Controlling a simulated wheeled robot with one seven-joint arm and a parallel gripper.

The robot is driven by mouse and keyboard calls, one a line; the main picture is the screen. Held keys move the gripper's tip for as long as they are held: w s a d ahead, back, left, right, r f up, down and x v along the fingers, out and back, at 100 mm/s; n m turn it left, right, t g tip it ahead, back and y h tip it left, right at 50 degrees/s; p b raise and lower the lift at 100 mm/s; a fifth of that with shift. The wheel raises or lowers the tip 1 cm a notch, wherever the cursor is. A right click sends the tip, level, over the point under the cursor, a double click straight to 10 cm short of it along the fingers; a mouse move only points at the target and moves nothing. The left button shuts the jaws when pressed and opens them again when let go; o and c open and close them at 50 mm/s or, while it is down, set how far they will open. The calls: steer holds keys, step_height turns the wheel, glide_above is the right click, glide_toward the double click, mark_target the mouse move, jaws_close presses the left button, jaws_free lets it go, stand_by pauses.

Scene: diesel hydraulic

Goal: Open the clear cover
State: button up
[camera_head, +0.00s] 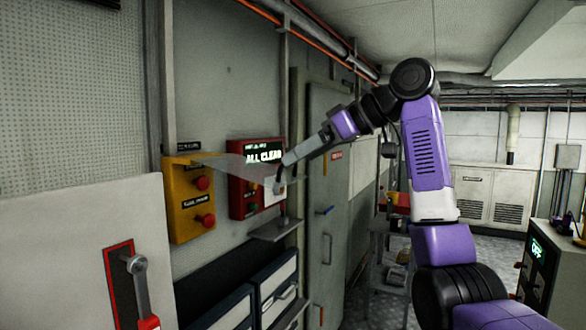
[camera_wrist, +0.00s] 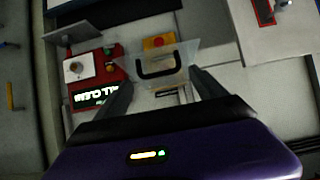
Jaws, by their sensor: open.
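The clear cover (camera_head: 232,163) is a see-through panel standing out from the top of the yellow box (camera_head: 187,222) on the wall, raised and tilted away from its front. The box's two red buttons show uncovered in the head view. In the wrist view the clear cover (camera_wrist: 183,64) has a black U-shaped handle (camera_wrist: 140,68), with part of the yellow box (camera_wrist: 152,43) behind it. My gripper (camera_head: 279,178) is at the cover's outer end. In the wrist view my gripper (camera_wrist: 160,82) is open, its fingers either side of the handle; I cannot tell whether they touch it.
A red box (camera_head: 240,190) with a lit "ALL CLEAR" sign is on the wall close behind my gripper. A small grey shelf (camera_head: 275,229) juts out below. A red-framed lever (camera_head: 140,285) is at lower left, and a grey door (camera_head: 328,190) is to the right.

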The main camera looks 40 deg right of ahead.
steer(key=shift+v, duration=1.4)
steer(key=shift+f, duration=0.1)
